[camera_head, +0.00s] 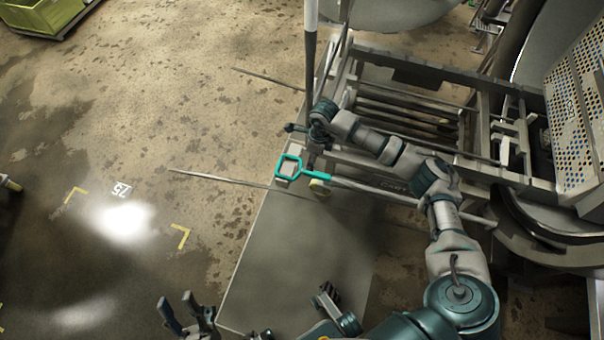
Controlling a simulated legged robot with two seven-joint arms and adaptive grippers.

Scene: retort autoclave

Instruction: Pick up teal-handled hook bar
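The hook bar has a teal loop handle (289,167) and a long, thin grey shaft (385,193) that runs right across the front of the cart frame. The handle lies over the edge of a grey plate; its far end is hard to make out by my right arm. My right gripper (305,140) is just above and right of the handle, beside a dark upright post, and looks apart from the handle. Its fingers are small and dark, so their opening is unclear. My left gripper (183,314) is low at the bottom edge, with its fingers spread and nothing between them, far from the bar.
A metal cart frame (420,95) with rails fills the upper right, beside a perforated basket (578,120). A grey plate (290,250) lies on the floor below the handle. A green bin (40,15) is at the far upper left. The stained floor at left is mostly free.

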